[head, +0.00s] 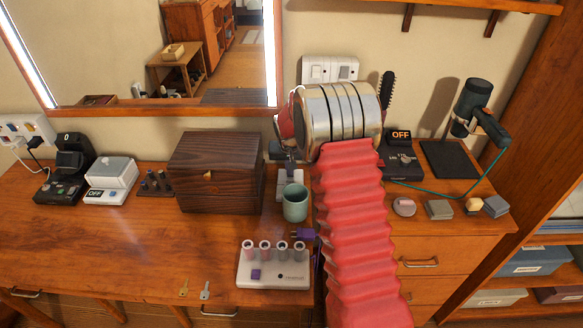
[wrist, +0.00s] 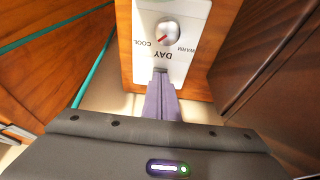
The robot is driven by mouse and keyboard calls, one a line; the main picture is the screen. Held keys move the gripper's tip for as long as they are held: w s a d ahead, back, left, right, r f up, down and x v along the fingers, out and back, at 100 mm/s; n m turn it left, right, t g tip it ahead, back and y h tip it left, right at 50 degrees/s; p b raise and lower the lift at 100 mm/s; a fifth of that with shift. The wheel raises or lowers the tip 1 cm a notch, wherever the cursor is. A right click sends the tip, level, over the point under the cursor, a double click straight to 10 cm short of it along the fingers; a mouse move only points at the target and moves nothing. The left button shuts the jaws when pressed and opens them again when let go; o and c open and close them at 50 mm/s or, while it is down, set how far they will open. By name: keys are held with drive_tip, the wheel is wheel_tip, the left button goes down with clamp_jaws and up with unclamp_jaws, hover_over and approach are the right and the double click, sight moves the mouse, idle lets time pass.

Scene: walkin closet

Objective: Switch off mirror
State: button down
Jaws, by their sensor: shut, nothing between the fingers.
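The mirror (head: 215,45) hangs on the back wall at upper left in the head view, in a wooden frame. Its side light strips (head: 270,45) glow white. In the head view my arm hides much of this area.
A dark wooden box (head: 218,170) stands left of my arm, with a green mug (head: 295,203) close by. A rack of small cylinders (head: 273,263) lies in front. The front-left tabletop is mostly clear.

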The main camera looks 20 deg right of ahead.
drive_tip(key=shift+s+a+f, duration=0.1)
drive_tip(key=shift+s+f, duration=0.15)
drive_tip(key=shift+r, duration=0.25)
drive_tip(key=w+v, duration=0.1)
drive_tip(key=v, duration=1.2)
drive_tip(key=shift+d+r, duration=0.25)
drive_tip(key=shift+r, duration=0.25)
